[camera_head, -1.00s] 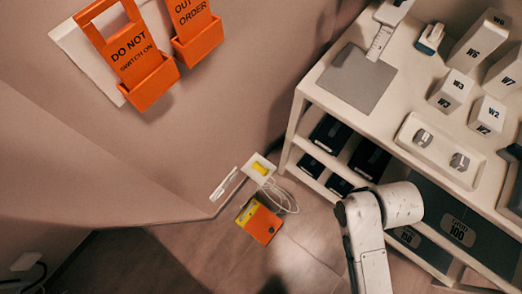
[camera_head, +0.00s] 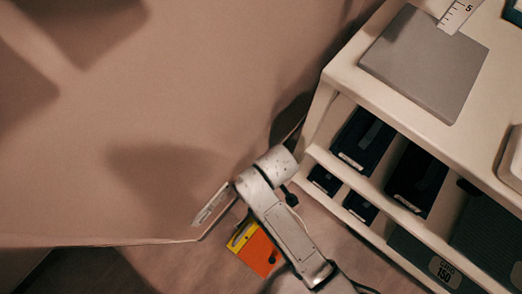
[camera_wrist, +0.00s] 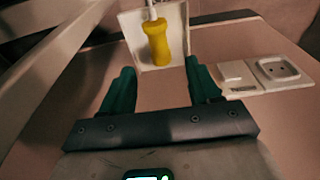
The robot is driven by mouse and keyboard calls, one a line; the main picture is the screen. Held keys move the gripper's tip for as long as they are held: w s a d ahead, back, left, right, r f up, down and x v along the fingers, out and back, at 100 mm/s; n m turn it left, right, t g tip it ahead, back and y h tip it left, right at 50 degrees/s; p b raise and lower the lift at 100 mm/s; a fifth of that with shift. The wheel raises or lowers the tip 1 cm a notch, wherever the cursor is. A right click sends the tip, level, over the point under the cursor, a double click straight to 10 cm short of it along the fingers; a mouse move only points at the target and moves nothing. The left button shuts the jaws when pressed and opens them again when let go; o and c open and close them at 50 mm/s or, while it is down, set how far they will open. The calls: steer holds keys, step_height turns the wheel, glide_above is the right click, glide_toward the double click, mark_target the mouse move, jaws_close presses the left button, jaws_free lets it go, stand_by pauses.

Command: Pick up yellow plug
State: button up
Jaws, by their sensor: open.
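In the wrist view the yellow plug (camera_wrist: 157,45) sits in front of a white wall box (camera_wrist: 172,20), with a pale cable or stem at its top. My gripper (camera_wrist: 161,80) is open, with one green finger to the left and one to the right of the plug's line. The plug shows just beyond the fingertips, roughly centred between them, and no finger is seen touching it. In the head view my arm hides the plug and its box.
A white socket and switch plate (camera_wrist: 265,75) is right of the plug in the wrist view. In the head view an orange and yellow box (camera_head: 258,252) lies on the floor beside my arm. A shelf unit (camera_head: 345,75) with dark bins stands to the right.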

steer(key=f+b, duration=0.1)
steer(key=f, duration=0.2)
steer(key=f+b, duration=0.2)
steer(key=f, duration=0.1)
steer(key=w+a+f+b, duration=0.1)
steer(key=f+b, duration=0.1)
steer(key=f, duration=0.1)
steer(key=shift+f, duration=0.35)
steer(key=shift+w, duration=0.1)
steer(key=shift+c, duration=0.3)
jaws_close()
